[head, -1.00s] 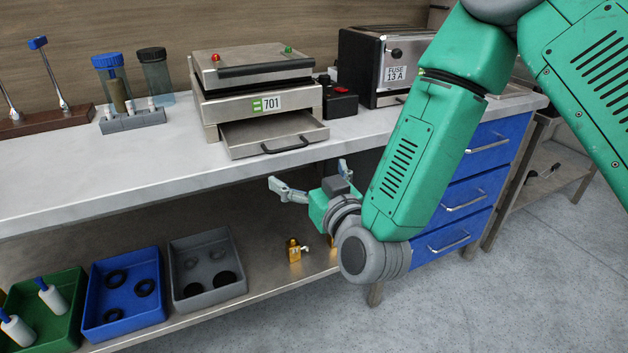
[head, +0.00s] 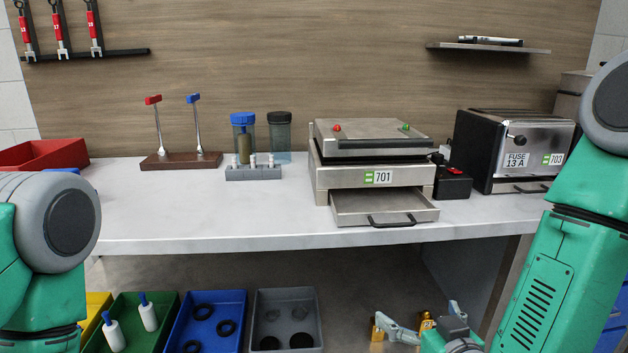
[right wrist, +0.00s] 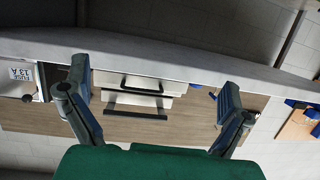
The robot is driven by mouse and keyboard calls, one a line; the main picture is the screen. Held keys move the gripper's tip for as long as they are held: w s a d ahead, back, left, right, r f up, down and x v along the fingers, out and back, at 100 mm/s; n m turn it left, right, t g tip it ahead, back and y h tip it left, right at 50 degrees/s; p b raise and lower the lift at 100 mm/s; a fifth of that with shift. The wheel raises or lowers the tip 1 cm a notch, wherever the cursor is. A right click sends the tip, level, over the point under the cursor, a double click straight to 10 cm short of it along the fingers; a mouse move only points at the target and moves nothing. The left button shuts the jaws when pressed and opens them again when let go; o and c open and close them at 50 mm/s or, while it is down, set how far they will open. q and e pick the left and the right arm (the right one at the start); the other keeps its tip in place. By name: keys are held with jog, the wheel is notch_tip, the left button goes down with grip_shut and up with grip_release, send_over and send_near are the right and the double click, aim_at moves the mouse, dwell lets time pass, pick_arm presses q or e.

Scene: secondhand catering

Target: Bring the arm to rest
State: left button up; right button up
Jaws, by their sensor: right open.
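My right arm (head: 550,270) is green and comes in from the right in the head view. Its gripper (head: 428,320) is low at the bottom edge, in front of the lower shelf and below the counter top. Its two fingers stand apart with nothing between them. The right wrist view also shows the open gripper (right wrist: 155,80), with the counter edge and a drawer handle beyond it. My left arm (head: 40,240) shows only in part at the left edge of the head view; its gripper is out of view.
The counter (head: 270,218) carries a steel appliance labelled 701 (head: 345,178) with its tray pulled out, and a toaster-like unit labelled 703 (head: 520,150). Below are green, blue (head: 240,300) and grey bins. Small brass items (head: 377,332) lie beside my right gripper.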

jog(key=s+d+f+g, duration=0.1)
jog(key=s+f+g, duration=0.5)
jog(key=f, duration=0.6)
jog(key=s+d+f+g, duration=0.2)
jog(key=s+f, duration=0.1)
jog(key=s, duration=0.4)
jog(key=s+d+f+g+h, duration=0.1)
jog(key=s+d+f+g, duration=0.1)
jog(key=s, duration=0.5)
jog(key=s+d+f+g, duration=0.3)
jog(key=s+f+g, duration=0.1)
jog(key=s+f, duration=0.2)
jog(key=shift+s+f+h, duration=0.25)
jog(key=shift+s+h, duration=0.05)
jog(key=shift+s, duration=0.55)
